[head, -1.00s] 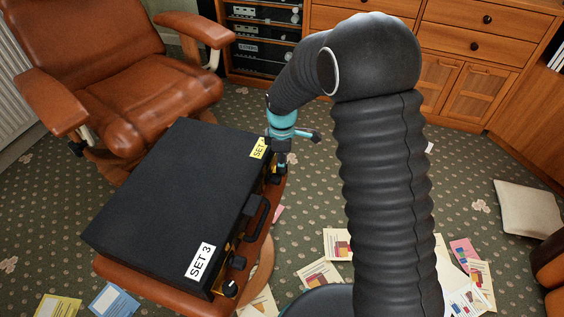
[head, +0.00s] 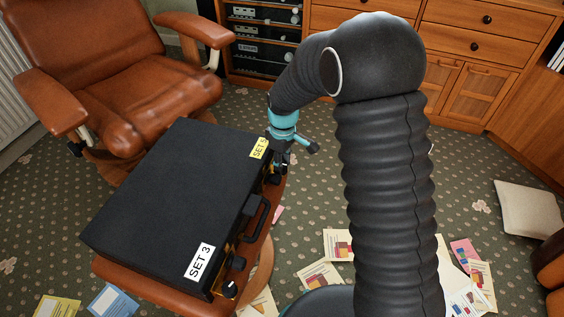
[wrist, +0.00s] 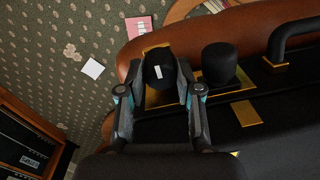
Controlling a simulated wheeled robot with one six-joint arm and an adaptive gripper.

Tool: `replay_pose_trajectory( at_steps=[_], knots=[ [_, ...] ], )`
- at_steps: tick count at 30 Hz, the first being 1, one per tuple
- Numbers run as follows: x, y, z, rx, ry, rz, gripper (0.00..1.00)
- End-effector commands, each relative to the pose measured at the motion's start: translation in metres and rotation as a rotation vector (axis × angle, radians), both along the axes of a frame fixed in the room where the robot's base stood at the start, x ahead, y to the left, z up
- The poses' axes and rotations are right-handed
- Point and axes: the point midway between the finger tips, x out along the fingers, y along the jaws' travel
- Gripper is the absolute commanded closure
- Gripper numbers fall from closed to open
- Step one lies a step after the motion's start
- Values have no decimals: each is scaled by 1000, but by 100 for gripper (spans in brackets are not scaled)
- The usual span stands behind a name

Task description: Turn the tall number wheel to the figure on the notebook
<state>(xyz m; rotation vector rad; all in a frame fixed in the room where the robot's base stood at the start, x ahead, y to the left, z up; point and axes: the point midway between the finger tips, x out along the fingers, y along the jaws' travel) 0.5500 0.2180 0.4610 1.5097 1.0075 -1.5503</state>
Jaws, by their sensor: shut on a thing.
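A black case (head: 170,190) lies on a brown leather footstool (head: 135,283), with black knobs along its right side. My gripper (head: 281,163) is at the far end of that side. In the wrist view my gripper (wrist: 160,78) is shut on a black knob (wrist: 158,66) with a white mark on its top, one finger on each side. A second, plain black knob (wrist: 219,62) stands just right of the fingers. At the near end are another marked knob (head: 230,289) and a plain one (head: 237,262). I cannot make out figures on the knobs or pick out a notebook.
The case has a black handle (head: 257,218), a white "SET 3" label (head: 200,262) and a yellow "SET" label (head: 259,148), its figure unclear. A leather armchair (head: 90,60) stands behind left. Papers (head: 320,276) litter the carpet. Wooden cabinets (head: 465,50) line the back.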

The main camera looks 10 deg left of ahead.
Motion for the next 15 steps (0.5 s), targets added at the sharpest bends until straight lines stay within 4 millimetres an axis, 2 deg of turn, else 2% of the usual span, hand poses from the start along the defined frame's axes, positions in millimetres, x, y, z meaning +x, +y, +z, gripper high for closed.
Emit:
replay_pose_trajectory(
  at_steps=[8, 9, 15],
  knots=[
    [0, 0, 0, 0, -1, -1, 100],
    [0, 0, 0, 0, -1, -1, 56],
    [0, 0, 0, 1, 0, -1, 55]
  ],
)
